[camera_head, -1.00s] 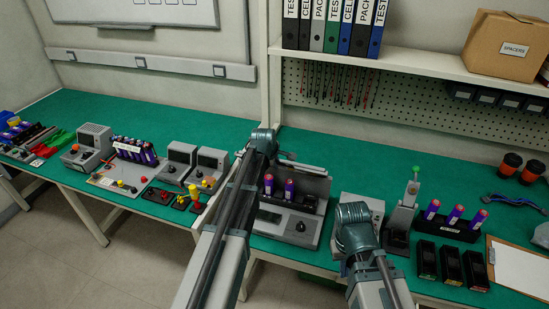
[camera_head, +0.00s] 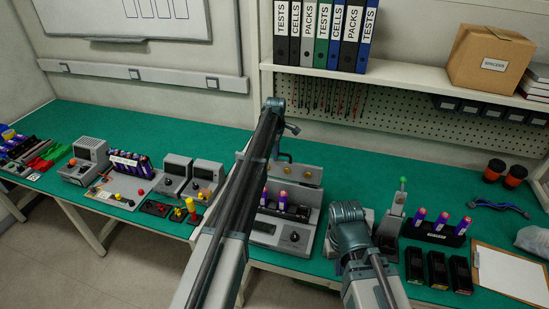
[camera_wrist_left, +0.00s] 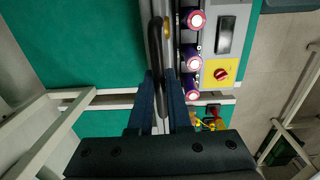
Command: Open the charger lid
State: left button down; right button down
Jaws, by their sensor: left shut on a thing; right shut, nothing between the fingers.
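The grey charger (camera_head: 262,230) stands on the green bench, with several purple cells (camera_head: 283,200) upright in it. Its lid (camera_head: 312,176) stands raised at the back, with gold contacts showing on its inner side. My left gripper (camera_wrist_left: 164,78) is shut on the dark lid handle (camera_wrist_left: 155,50). In the wrist view the cells (camera_wrist_left: 193,64), a dark display (camera_wrist_left: 223,35) and a red knob on yellow (camera_wrist_left: 222,73) lie to the right of the fingers. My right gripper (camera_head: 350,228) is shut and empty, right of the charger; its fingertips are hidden.
Left of the charger are grey instruments (camera_head: 175,172) and yellow and red parts (camera_head: 190,207). To the right are a press with a green knob (camera_head: 395,205), a cell rack (camera_head: 432,232), black bins (camera_head: 437,268) and a clipboard (camera_head: 510,272). A shelf (camera_head: 400,75) hangs behind.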

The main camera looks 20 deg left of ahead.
pick_arm(q)
jog(key=shift+w, duration=0.6)
jog(key=c, duration=0.9)
grip_release()
jog(key=r+p, duration=1.3)
jog(key=shift+s+r+p, duration=0.25)
jog(key=shift+r+p, duration=0.1)
